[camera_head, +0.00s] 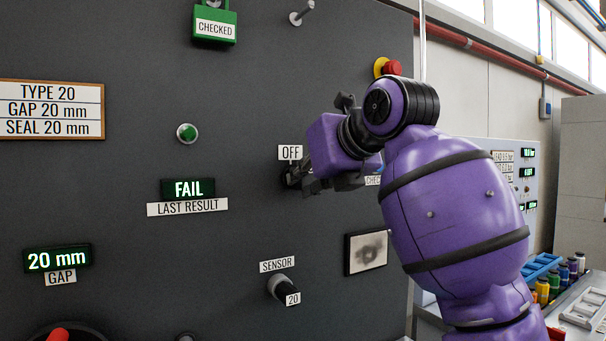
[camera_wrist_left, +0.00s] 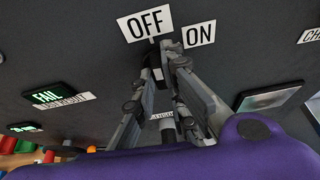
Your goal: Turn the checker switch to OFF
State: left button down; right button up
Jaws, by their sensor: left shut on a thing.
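The checker switch is a small dark knob on the dark grey panel, mostly hidden by my fingers. In the left wrist view the knob (camera_wrist_left: 157,60) shows between the fingertips, just below the white OFF label (camera_wrist_left: 145,23) and the ON label (camera_wrist_left: 198,34). In the head view the OFF label (camera_head: 290,152) is just above the gripper, and the ON label is hidden. My left gripper (camera_head: 296,176) is at the panel, shut on the switch knob. I cannot tell clearly which label the knob points to. My right gripper is not in view.
A sensor knob (camera_head: 281,287) juts out below the switch. A FAIL display (camera_head: 188,188) and a green button (camera_head: 187,132) are to the left. A red emergency button (camera_head: 391,67) is at upper right.

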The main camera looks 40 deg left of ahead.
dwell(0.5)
pick_arm(q)
jog(key=c, duration=1.8)
grip_release()
jog(key=v, duration=1.2)
jog(key=shift+s, duration=0.15)
